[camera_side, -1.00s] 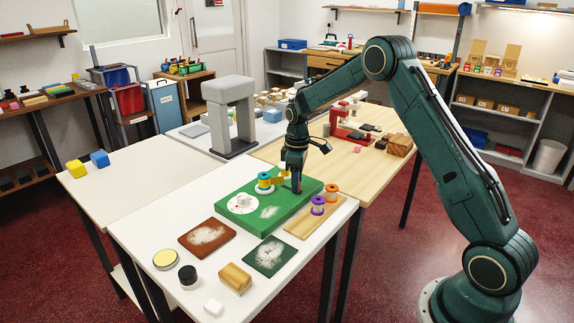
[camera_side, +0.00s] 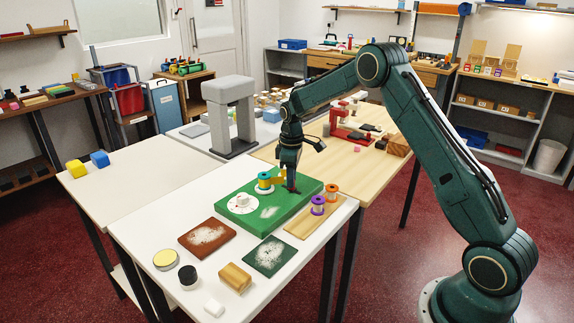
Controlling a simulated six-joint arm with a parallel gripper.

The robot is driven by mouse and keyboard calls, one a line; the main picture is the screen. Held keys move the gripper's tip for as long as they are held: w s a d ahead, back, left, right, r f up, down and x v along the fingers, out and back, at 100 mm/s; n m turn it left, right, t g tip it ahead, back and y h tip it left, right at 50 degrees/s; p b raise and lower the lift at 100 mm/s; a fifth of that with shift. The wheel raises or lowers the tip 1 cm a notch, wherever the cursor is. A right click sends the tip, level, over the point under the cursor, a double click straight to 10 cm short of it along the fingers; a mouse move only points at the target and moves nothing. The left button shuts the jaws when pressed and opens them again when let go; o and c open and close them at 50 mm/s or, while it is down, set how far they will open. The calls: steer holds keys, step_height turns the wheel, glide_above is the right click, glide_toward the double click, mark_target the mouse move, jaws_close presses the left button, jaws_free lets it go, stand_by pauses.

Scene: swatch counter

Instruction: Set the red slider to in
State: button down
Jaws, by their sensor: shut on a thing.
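The green board (camera_side: 306,187) lies on the white table. The red slider (camera_side: 296,191) shows only as a small dark red patch at my gripper's tips, on the back right part of the board. My gripper (camera_side: 291,186) points down there and is shut on the slider. Its fingers hide most of the slider, and I cannot read any position marks.
A wooden tray with a purple spool (camera_side: 318,205) and an orange spool (camera_side: 332,193) lies right of the board. A brown mat (camera_side: 207,239), a dark green mat (camera_side: 270,257) and a wooden block (camera_side: 235,278) lie in front. A grey arch (camera_side: 231,115) stands behind.

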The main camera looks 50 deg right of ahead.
mark_target(285, 187)
steer(key=shift+w+r, duration=0.1)
steer(key=shift+w, duration=1.15)
steer(key=c, duration=1.3)
jaws_free()
steer(key=shift+w, duration=0.1)
steer(key=shift+r, duration=0.1)
step_height(285, 187, up, 14)
steer(key=shift+f, duration=0.2)
steer(key=shift+r, duration=0.1)
